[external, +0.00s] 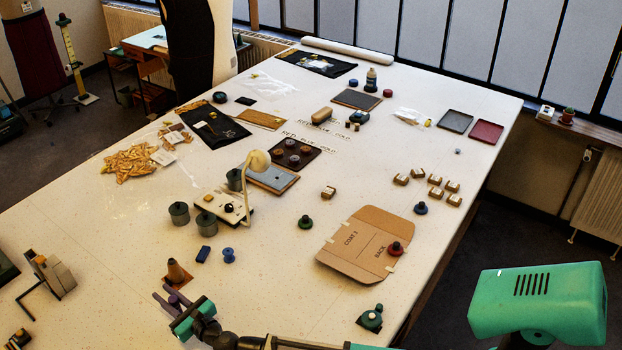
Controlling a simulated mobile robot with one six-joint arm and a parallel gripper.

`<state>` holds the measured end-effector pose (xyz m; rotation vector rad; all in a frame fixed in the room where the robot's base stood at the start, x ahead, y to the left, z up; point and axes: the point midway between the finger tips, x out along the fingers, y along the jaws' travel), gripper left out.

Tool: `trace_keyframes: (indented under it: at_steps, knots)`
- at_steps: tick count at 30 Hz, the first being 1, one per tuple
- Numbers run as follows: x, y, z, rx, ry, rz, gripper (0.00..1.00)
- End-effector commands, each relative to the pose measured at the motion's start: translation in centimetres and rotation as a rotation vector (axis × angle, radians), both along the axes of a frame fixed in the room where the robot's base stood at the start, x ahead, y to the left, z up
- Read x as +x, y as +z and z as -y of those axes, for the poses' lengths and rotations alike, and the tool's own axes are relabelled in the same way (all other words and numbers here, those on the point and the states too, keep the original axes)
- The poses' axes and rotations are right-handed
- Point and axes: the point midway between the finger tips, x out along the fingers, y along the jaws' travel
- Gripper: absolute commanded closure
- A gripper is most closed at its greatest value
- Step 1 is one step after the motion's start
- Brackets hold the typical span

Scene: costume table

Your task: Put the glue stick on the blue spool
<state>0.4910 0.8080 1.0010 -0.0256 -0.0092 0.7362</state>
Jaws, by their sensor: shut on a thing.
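The blue spool (229,256) stands upright on the white table, right of a dark blue block (203,254). Nothing shows on top of the spool. My gripper (172,297) is low over the near left part of the table, in front of and left of the spool, close to an orange-brown cone (177,272). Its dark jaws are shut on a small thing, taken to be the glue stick. That thing is too small and too much covered by the jaws to make out clearly. I see no glue stick elsewhere on the table.
Grey cylinders (206,224) and a lamp on a white base (222,206) stand just beyond the spool. A brown cardboard pattern (345,240) lies to the right. A dark metal bracket-like thing (52,275) is at the left.

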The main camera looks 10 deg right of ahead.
Motion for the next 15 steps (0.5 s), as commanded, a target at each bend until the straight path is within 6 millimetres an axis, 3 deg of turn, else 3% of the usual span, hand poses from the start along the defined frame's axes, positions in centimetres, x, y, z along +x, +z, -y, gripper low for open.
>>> trace_keyframes:
  at_steps: [5, 15]
  knots:
    - [-0.05, -1.33, 0.04, 0.0, 0.001, 0.001, 1.0]
    - [-0.06, -1.52, 0.04, 0.001, 0.001, 0.001, 1.0]
